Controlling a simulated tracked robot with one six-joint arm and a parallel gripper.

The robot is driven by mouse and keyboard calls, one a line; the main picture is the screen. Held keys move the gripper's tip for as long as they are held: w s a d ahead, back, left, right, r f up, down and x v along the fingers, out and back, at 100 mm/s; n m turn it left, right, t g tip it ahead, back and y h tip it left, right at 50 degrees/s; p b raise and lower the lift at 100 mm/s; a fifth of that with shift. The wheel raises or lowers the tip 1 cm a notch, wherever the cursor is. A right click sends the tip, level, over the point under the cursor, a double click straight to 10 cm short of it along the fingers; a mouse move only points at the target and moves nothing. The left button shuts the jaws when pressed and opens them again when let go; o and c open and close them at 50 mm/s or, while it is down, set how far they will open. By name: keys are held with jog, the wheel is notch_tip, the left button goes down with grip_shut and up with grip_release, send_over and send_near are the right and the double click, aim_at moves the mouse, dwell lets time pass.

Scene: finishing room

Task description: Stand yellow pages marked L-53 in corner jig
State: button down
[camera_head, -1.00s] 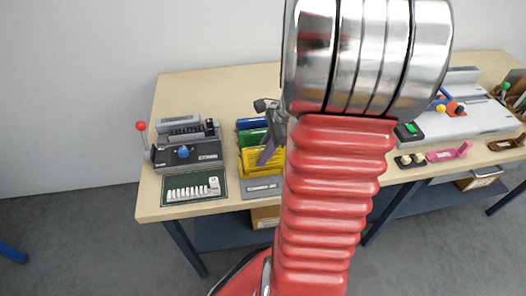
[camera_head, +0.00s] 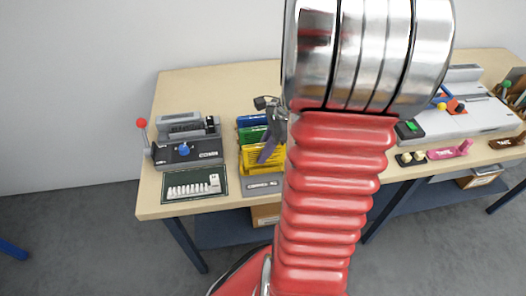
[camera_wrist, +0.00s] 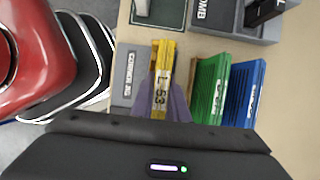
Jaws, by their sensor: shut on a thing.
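The yellow pages (camera_wrist: 162,90) stand upright between the purple fingers of my gripper (camera_wrist: 161,104) in the wrist view. A pale label on their edge reads L-53. My gripper is shut on them. In the head view yellow sheets (camera_head: 252,159) show beside my gripper (camera_head: 268,152), partly hidden by it and my arm. The grey corner jig (camera_wrist: 128,72), lettered on its face, lies right beside the pages. Its front plate shows in the head view (camera_head: 262,185). I cannot tell whether the pages touch the jig's floor.
Green (camera_wrist: 209,88) and blue (camera_wrist: 243,93) sets stand just right of the pages in the wrist view. A grey machine with a red-knobbed lever (camera_head: 188,153) and a dark green board (camera_head: 194,190) are to the left. The table's front-left corner is bare.

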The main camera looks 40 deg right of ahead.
jog(key=shift+f, duration=0.5)
dwell(0.5)
jog(key=c, duration=2)
grip_release()
jog(key=shift+v, duration=5.45)
